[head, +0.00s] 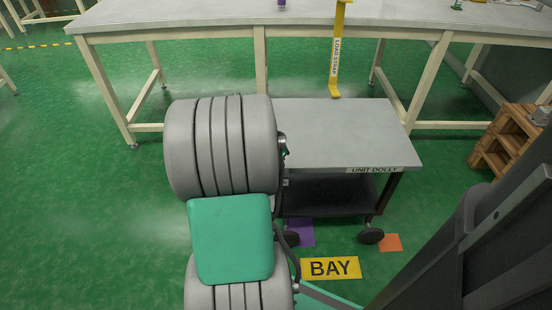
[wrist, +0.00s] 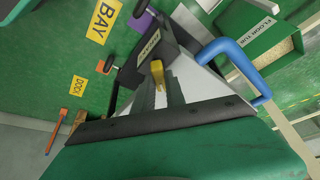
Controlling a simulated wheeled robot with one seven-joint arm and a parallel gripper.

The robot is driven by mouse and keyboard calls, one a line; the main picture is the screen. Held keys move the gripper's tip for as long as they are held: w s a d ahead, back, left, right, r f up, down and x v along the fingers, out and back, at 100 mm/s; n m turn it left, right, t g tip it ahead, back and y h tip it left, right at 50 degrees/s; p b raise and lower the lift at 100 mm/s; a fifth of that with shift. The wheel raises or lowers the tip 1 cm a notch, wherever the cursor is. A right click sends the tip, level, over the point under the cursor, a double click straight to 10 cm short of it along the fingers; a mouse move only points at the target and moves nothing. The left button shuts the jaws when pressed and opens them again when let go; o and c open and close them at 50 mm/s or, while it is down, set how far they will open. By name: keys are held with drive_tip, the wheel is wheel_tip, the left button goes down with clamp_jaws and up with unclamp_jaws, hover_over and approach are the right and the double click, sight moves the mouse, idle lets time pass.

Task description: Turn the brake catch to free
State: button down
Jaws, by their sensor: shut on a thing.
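The unit dolly (head: 340,130) is a grey flat-topped cart on dark wheels in front of the long bench. My arm covers its left side in the head view. In the wrist view my gripper (wrist: 159,84) is at the dolly, its two grey fingers closed around a small yellow piece (wrist: 157,72), which looks like the brake catch. The piece sits just below a small label on the dolly's dark part (wrist: 140,66). Its turned position is hard to read. The catch and my fingertips are hidden in the head view.
A blue handle (wrist: 243,62) curves close to the right of my gripper. A yellow load stop (head: 336,62) stands between bench (head: 200,18) and dolly. A yellow BAY sign (head: 331,268) lies on the floor. Wooden crates (head: 505,140) stand at right. A green floor tub (wrist: 268,45) is beyond the handle.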

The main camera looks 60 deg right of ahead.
drive_tip(key=n+t+p, duration=0.1)
drive_tip(key=n, duration=0.1)
drive_tip(key=n+p, duration=0.1)
drive_tip(key=n, duration=0.1)
drive_tip(key=shift+s+r+n+t, duration=0.1)
drive_tip(key=shift+s+n+t, duration=0.1)
drive_tip(key=shift+n+t, duration=0.15)
drive_tip(key=shift+n+t+p, duration=0.65)
drive_tip(key=shift+n+p, duration=0.1)
drive_tip(key=shift+n, duration=0.8)
drive_tip(key=shift+y, duration=0.3)
drive_tip(key=c, duration=1.4)
unclamp_jaws()
drive_tip(key=p+v, duration=0.2)
drive_tip(key=v, duration=0.5)
drive_tip(key=shift+s+a+r+p, duration=0.1)
drive_tip(key=shift+a+r+p, duration=0.15)
drive_tip(key=shift+p, duration=0.1)
